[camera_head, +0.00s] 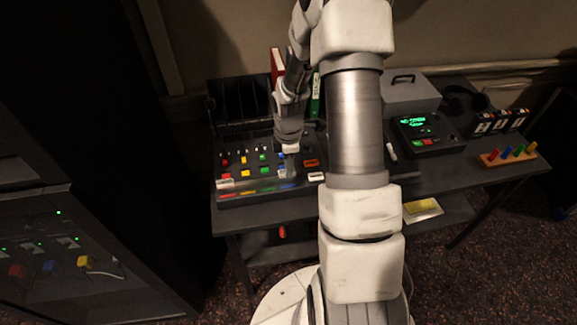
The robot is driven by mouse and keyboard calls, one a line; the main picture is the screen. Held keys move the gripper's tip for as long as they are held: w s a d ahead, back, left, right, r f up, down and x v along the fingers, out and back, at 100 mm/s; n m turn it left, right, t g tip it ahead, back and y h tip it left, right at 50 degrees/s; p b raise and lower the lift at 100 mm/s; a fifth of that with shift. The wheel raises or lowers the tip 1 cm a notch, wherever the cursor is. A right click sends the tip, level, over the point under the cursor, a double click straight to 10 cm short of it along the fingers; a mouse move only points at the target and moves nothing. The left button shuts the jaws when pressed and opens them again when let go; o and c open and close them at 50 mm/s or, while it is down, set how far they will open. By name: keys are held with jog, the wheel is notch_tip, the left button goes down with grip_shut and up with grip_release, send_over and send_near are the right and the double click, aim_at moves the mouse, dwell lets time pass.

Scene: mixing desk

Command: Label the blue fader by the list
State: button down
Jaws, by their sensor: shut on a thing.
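The mixing desk (223,200) stands on the table's left half, with red, yellow, green and blue controls. The blue fader (282,170) is at the right end of the coloured controls. My gripper (290,149) points down just above and behind it. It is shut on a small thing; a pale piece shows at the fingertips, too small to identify. White label-like pieces lie on the desk's front left (225,183) and right (316,177). A yellow-and-white sheet (422,208) lies low at the table's front; its writing is unreadable, so I cannot tell whether it is the list.
A black device with a green display (420,122) stands right of my arm. Farther right are a black rack with white cards (500,122) and a wooden block with coloured pegs (508,157). A grey box (410,95) stands behind. A dark cabinet (90,150) fills the left.

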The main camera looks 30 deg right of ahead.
jog(key=shift+f, duration=0.3)
dwell(0.4)
jog(key=c, duration=0.6)
grip_release()
jog(key=shift+c, duration=0.2)
jog(key=shift+r, duration=0.1)
notch_tip(320, 180, up, 17)
jog(key=p, duration=0.1)
jog(key=s+a+r+m+t, duration=0.2)
jog(key=s+a+r+m, duration=0.4)
jog(key=s+r+m, duration=0.1)
jog(key=s+a+r+m+t, duration=0.3)
jog(key=s+a+r+m, duration=0.3)
jog(key=s+r, duration=0.3)
jog(key=s+m, duration=0.1)
jog(key=s, duration=0.1)
jog(key=shift+s+a+m+t, duration=0.3)
jog(key=shift+s+m, duration=0.05)
jog(key=shift+m, duration=0.05)
